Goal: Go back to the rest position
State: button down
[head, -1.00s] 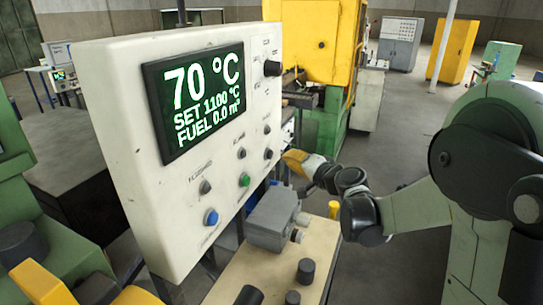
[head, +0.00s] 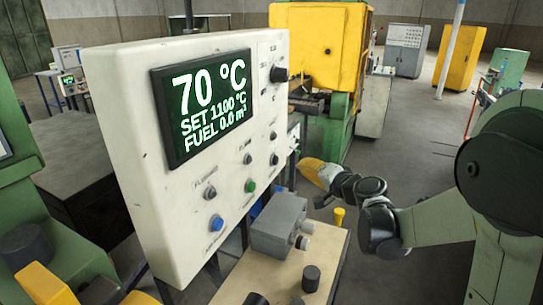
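My arm comes in from the right of the head view and reaches toward the right edge of the control panel (head: 140,110). My gripper (head: 306,170), with a yellow-orange part, is at the arm's end beside the panel's lower right edge, at the far side of the bench. Its fingertips are too small and too hidden to tell whether they are open or shut. The panel's screen (head: 203,105) reads 70 °C, SET 1100 °C, FUEL 0.0 m³. Below and beside the screen are several knobs and buttons, among them a green button (head: 250,186) and a blue button (head: 216,222).
A wooden bench (head: 300,270) in front of the panel carries a grey box (head: 279,222) and dark cylinders (head: 311,278). A yellow and green machine (head: 325,50) stands behind. Yellow (head: 461,55) and grey (head: 399,50) cabinets stand farther back. Open floor (head: 410,145) lies behind my arm.

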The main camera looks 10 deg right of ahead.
jog(key=s+a+f+n+g+h, duration=0.1)
jog(key=s+a+n+g, duration=0.2)
jog(key=s, duration=0.9)
jog(key=s+a+n+g+h, duration=0.2)
jog(key=s+a+n+g, duration=0.1)
jog(key=s, duration=0.8)
jog(key=s+d+f+n+g+h, duration=0.1)
jog(key=s+d+f+n+h, duration=0.1)
jog(key=s, duration=0.8)
jog(key=shift+s+d+f+h, duration=0.2)
jog(key=shift+d+f+h, duration=0.1)
jog(key=shift+d+f, duration=0.6)
